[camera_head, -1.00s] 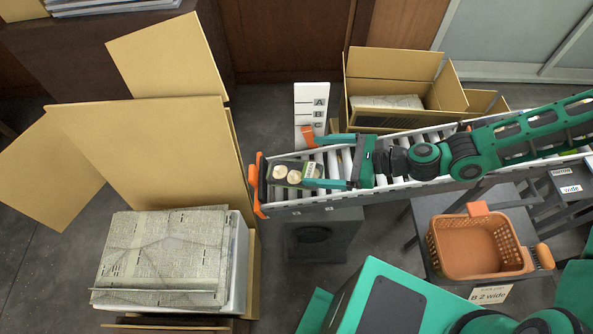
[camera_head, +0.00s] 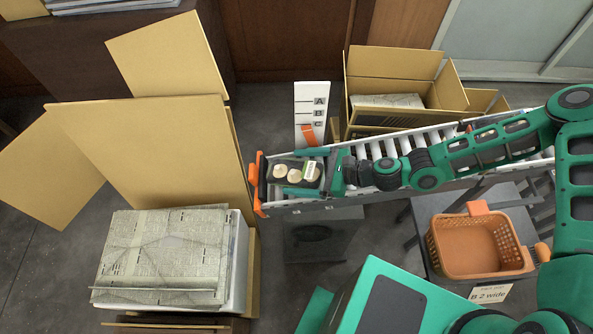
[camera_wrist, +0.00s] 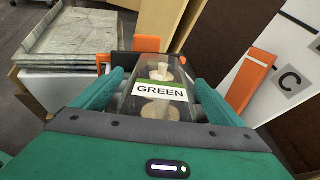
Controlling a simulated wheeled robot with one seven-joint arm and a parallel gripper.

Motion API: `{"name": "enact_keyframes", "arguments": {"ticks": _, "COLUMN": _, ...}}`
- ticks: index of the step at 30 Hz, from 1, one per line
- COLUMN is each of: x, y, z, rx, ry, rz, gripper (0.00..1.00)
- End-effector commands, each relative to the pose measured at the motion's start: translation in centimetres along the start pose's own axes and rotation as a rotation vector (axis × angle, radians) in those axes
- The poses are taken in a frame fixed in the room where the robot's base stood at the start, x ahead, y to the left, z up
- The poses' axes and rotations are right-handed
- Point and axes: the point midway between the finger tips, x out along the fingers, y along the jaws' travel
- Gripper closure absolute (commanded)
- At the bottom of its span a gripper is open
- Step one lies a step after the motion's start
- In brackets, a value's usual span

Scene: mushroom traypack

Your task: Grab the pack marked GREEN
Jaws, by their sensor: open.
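The pack marked GREEN (camera_head: 283,171) is a clear-topped dark tray of pale mushrooms. It lies at the left end of the roller conveyor (camera_head: 345,208) in the head view. In the wrist view its white label with a green stripe reads GREEN (camera_wrist: 160,92), and mushrooms show behind and below it. My gripper (camera_head: 299,172) is open, with one finger on each long side of the pack. In the wrist view my gripper (camera_wrist: 160,92) has the pack between its fingers; whether they touch it I cannot tell.
An orange stop (camera_head: 258,185) closes the conveyor's left end. A white board marked A, B, C (camera_head: 310,92) with an orange pointer stands behind. Open cartons stand left (camera_head: 150,150) and behind (camera_head: 400,62). An orange basket (camera_head: 478,245) sits at the lower right.

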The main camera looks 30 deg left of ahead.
Motion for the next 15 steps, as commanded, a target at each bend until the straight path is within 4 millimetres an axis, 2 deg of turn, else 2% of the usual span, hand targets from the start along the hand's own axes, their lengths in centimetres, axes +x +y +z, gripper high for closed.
{"name": "enact_keyframes", "arguments": {"ticks": 4, "x": 1.31, "y": 0.03, "z": 0.07, "rx": 0.000, "ry": -0.001, "rz": 0.001, "gripper": 0.08}}
{"name": "enact_keyframes", "arguments": {"ticks": 12, "x": 1.46, "y": -0.02, "z": 0.04, "rx": 0.001, "ry": 0.000, "rz": 0.000, "gripper": 0.08}}
{"name": "enact_keyframes", "arguments": {"ticks": 15, "x": 1.45, "y": -0.02, "z": 0.04, "rx": 0.001, "ry": 0.000, "rz": 0.000, "gripper": 0.32}}
